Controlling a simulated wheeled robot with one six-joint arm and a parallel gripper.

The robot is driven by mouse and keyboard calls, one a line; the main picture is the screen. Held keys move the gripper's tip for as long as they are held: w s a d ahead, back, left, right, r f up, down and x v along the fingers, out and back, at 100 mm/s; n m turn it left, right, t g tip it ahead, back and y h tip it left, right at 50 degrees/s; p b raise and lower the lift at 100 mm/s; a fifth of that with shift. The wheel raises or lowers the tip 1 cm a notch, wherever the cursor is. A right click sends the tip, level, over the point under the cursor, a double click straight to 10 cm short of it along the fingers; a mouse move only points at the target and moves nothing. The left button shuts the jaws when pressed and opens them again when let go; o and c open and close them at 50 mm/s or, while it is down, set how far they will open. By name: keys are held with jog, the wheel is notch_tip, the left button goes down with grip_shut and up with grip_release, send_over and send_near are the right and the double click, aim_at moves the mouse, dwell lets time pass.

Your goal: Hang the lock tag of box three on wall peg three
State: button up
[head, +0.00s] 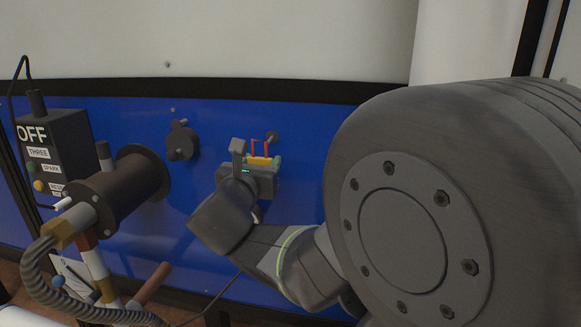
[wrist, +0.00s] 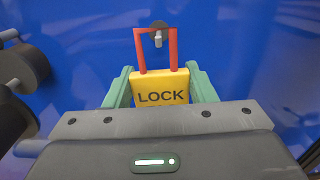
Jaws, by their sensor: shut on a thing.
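The lock tag is yellow with a red square loop and the word LOCK. In the wrist view the tag (wrist: 160,88) sits between the green fingers of my gripper (wrist: 160,90), which is shut on it. The tag also shows in the head view (head: 259,160), upright at my gripper (head: 262,163). A grey wall peg (wrist: 158,38) shows at the top of the red loop in the wrist view; in the head view the peg (head: 272,136) is just right of the loop. I cannot tell whether the loop is around the peg or in front of it.
A dark box (head: 55,160) marked OFF and THREE is at the left of the blue wall panel (head: 310,130). A dark cylinder (head: 125,190) with a hose sticks out beside it. A dark round fitting (head: 181,142) is on the panel left of my gripper.

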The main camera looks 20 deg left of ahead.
aim_at(273, 153)
jog(key=shift+w+a+f+b, duration=0.1)
jog(key=shift+w+f+b, duration=0.1)
jog(key=shift+w, duration=1.1)
jog(key=shift+w+a+f+b, duration=0.1)
jog(key=shift+w+b, duration=0.1)
jog(key=shift+w, duration=1.1)
jog(key=shift+w+f+b, duration=0.55)
jog(key=shift+w+b, duration=0.2)
jog(key=shift+b, duration=0.4)
jog(key=o, duration=1.1)
jog(key=shift+c, duration=0.2)
jog(key=s, duration=1.3)
jog(key=shift+s+d, duration=0.4)
jog(key=shift+w, duration=0.1)
